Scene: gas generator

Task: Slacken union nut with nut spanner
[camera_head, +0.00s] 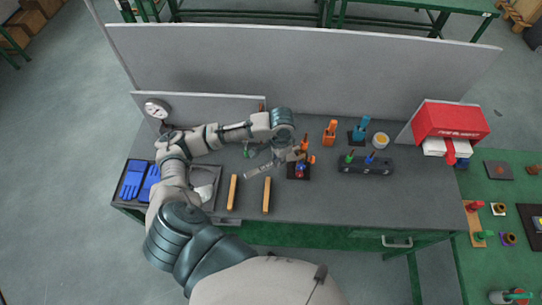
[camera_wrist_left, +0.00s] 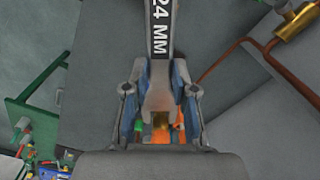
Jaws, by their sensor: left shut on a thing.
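My left gripper (camera_head: 288,154) is above the middle of the grey bench and shut on the nut spanner (camera_head: 262,169), a grey metal bar pointing to the lower left. In the left wrist view the spanner (camera_wrist_left: 160,35), marked "24 MM", runs upward from between the fingers of the left gripper (camera_wrist_left: 160,88). A brass fitting (camera_wrist_left: 302,22) with copper pipe shows at the upper right of that view, apart from the spanner. I cannot tell whether it bears the union nut. In the head view my arm may hide the nut. My right gripper is not in view.
Orange and green-handled tools stand in a black holder (camera_head: 299,172) close to the gripper. Two wooden bars (camera_head: 233,192) lie in front. A black block (camera_head: 366,166), a red box (camera_head: 450,120), blue gloves (camera_head: 132,180) and a pressure gauge (camera_head: 156,108) are also on the bench.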

